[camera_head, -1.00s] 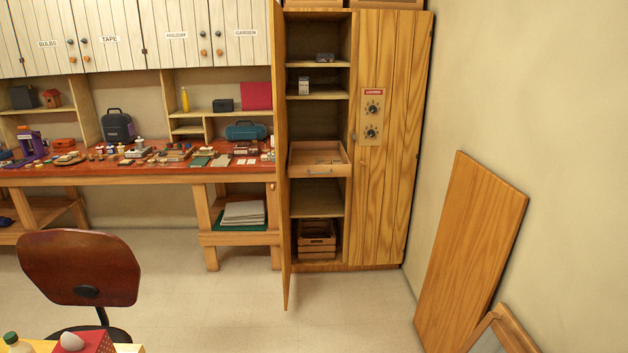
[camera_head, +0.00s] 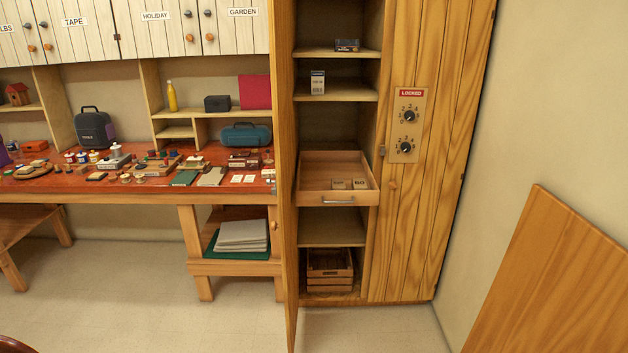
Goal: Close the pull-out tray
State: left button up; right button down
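The pull-out tray (camera_head: 338,198) is a wooden drawer with a metal handle (camera_head: 338,201) on its front. It sits in the open left side of the tall wooden cabinet (camera_head: 425,230) and sticks out past the shelves. The cabinet's left door (camera_head: 284,180) stands open, seen nearly edge-on. Neither of my grippers is in view.
The right cabinet door carries a panel marked LOCKED (camera_head: 407,125) with two dials. A wooden crate (camera_head: 330,270) sits at the cabinet bottom. A cluttered red workbench (camera_head: 130,197) stands left. A wooden board (camera_head: 550,285) leans at the right wall. The floor (camera_head: 375,328) before the cabinet is clear.

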aim_at(316, 169)
jog(key=i+l+u, duration=0.2)
jog(key=i, duration=0.25)
jog(key=i+l+u, duration=0.15)
jog(key=i, duration=0.3)
jog(key=i+l+u, duration=0.2)
jog(key=i, duration=0.25)
